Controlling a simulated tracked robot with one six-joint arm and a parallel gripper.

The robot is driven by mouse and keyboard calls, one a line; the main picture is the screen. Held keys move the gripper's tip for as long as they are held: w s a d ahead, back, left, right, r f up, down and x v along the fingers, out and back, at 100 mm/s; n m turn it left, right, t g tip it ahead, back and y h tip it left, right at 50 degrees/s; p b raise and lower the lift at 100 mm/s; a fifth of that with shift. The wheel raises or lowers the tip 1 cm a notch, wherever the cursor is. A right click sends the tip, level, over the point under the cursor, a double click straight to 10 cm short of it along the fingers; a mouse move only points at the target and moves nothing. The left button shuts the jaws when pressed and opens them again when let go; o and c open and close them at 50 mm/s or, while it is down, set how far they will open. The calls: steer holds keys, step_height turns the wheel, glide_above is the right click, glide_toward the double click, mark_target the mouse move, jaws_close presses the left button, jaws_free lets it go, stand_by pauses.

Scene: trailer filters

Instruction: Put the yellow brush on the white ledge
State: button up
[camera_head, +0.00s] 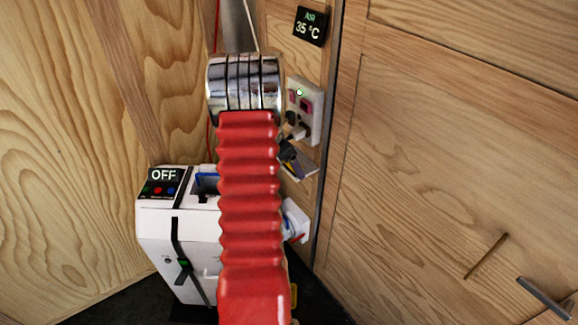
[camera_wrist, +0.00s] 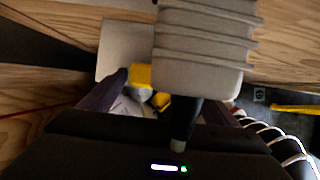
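Yellow parts that look like the yellow brush (camera_wrist: 140,76) show near the left finger in the wrist view, partly hidden by a large grey ribbed piece. My gripper (camera_wrist: 168,98) has a dark finger on the left and a dark shape on the right, with white and yellow bits between them. Whether the fingers grip the yellow part cannot be told. A white flat surface, probably the white ledge (camera_wrist: 122,42), lies just beyond. In the head view the ledge (camera_head: 306,168) is small on the wooden wall, with dark and yellow shapes over it; my red arm hides much nearby.
A white socket box (camera_head: 310,115) with plugs is above the ledge. A display (camera_head: 311,26) reads 35 °C. A white machine (camera_head: 150,245) marked OFF stands at lower left. Another white fixture (camera_head: 297,218) is lower on the wall. A yellow bar (camera_wrist: 297,109) shows at right.

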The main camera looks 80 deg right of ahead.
steer(key=shift+o, duration=0.6)
steer(key=v, duration=1.2)
stand_by(0.4)
